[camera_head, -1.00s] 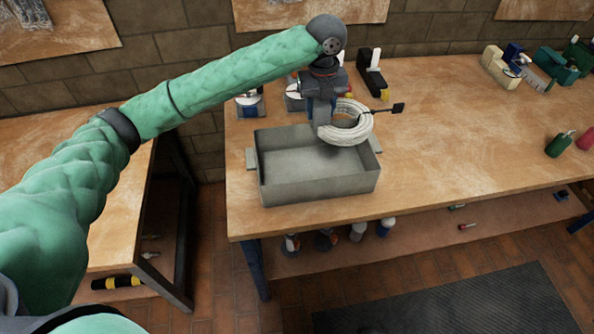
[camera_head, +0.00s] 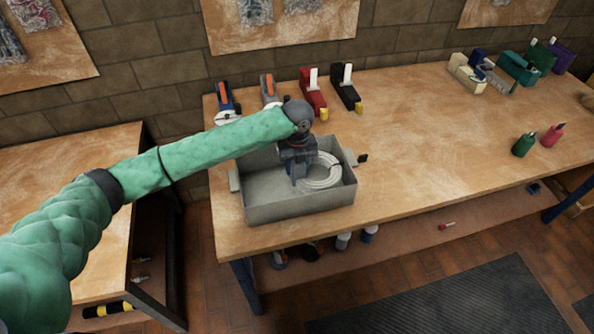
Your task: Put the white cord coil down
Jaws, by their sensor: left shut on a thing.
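The white cord coil (camera_head: 322,172) is inside the grey open bin (camera_head: 303,209), in its right half. A dark plug on the cord sticks out past the bin's right rim. My left gripper (camera_head: 300,180) reaches down into the bin and is shut on the coil's left side. Its fingertips are partly hidden by the gripper body and the coil. I cannot tell whether the coil touches the bin floor. My right gripper is not in view.
The bin stands on a wooden workbench (camera_head: 430,140). Several tools stand behind it, among them a red one (camera_head: 313,95) and a black one (camera_head: 345,90). A green bottle (camera_head: 523,144) and a red bottle (camera_head: 552,135) stand at the right. The bench between is clear.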

